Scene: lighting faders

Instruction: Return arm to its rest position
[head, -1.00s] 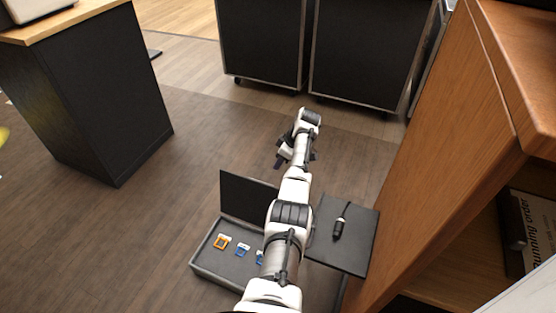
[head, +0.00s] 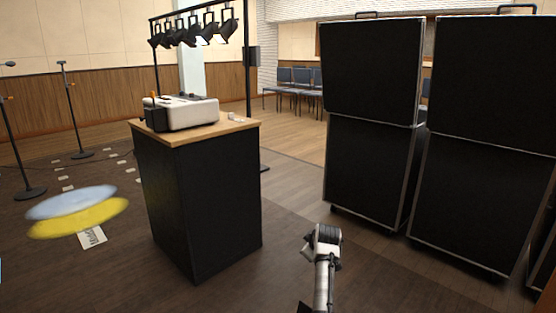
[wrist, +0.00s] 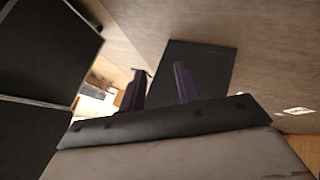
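My arm (head: 322,262) reaches up from the bottom of the head view, right of centre, in front of the black-sided counter and the black cases. Its white and dark upper joint shows there; I cannot make out the fingers in that view. In the wrist view my gripper (wrist: 160,86) shows two dark purple fingers standing apart. Nothing shows held between them. A dark panel lies beyond the fingers, and the wrist view is strongly tilted.
A black-sided counter (head: 205,200) with a wooden top carries a white console (head: 182,112), left of my arm. Tall black wheeled cases (head: 372,120) stand at the right. A blurred blue and yellow shape (head: 75,212) is at the left. Bare floor lies between counter and cases.

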